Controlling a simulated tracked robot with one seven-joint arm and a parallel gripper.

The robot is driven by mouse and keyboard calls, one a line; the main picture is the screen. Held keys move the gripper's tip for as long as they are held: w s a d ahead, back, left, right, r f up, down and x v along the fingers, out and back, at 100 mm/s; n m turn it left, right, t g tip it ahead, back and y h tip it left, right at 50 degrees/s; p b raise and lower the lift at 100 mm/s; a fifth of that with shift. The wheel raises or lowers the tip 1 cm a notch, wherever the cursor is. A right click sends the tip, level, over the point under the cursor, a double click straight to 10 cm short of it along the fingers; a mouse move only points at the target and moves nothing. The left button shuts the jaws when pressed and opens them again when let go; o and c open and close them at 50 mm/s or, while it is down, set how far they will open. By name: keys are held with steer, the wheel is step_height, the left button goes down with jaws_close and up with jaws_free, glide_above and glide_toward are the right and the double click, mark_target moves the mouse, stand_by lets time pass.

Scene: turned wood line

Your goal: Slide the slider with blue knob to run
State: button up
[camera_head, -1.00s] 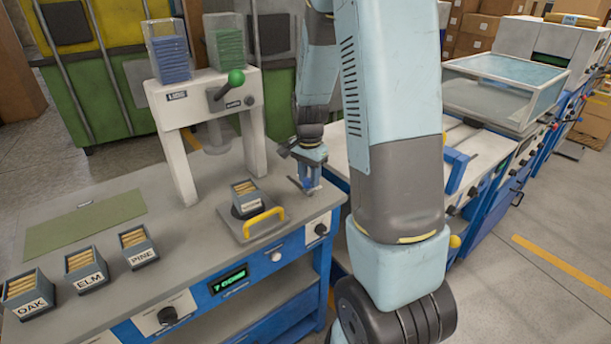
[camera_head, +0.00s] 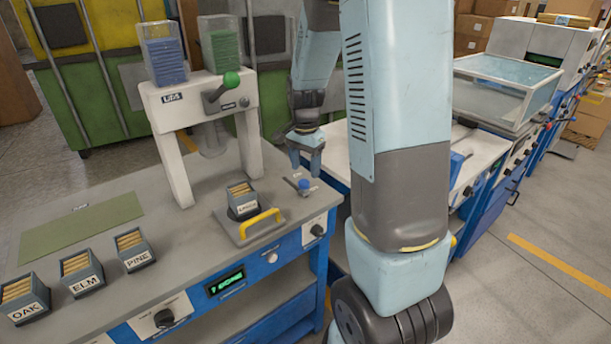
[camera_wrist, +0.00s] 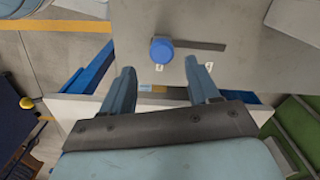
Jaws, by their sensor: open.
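The slider's blue knob (camera_head: 303,184) stands at the right part of the grey bench top, beside a dark slot. In the wrist view the blue knob (camera_wrist: 161,51) sits at the left end of the slot (camera_wrist: 205,45), with two small white labels below it, too small to read. My gripper (camera_head: 306,163) is open and empty, just behind the knob in the head view. In the wrist view its two fingers (camera_wrist: 163,75) are spread apart on either side below the knob, not touching it.
A yellow-handled plate (camera_head: 262,222) with a small box (camera_head: 242,203) lies left of the knob. A white press (camera_head: 170,130) with a green-knobbed lever stands behind it. Boxes marked OAK (camera_head: 25,302), ELM (camera_head: 82,273) and PINE (camera_head: 135,251) stand at the left.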

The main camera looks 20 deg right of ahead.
mark_target(305, 182)
step_height(305, 182, up, 9)
stand_by(0.3)
steer(key=shift+r, duration=0.1)
stand_by(0.4)
steer(key=s+a+r+n+t, duration=0.2)
steer(key=s+r+n, duration=0.3)
steer(key=s, duration=0.6)
steer(key=s+a+r+n+t, duration=0.3)
steer(key=s+a+r+n, duration=0.2)
steer(key=s, duration=0.5)
steer(key=shift+s+a+r+n+t, duration=0.15)
steer(key=shift+s+r+n+t, duration=0.2)
steer(key=shift+r+n, duration=0.65)
steer(key=shift+f, duration=0.2)
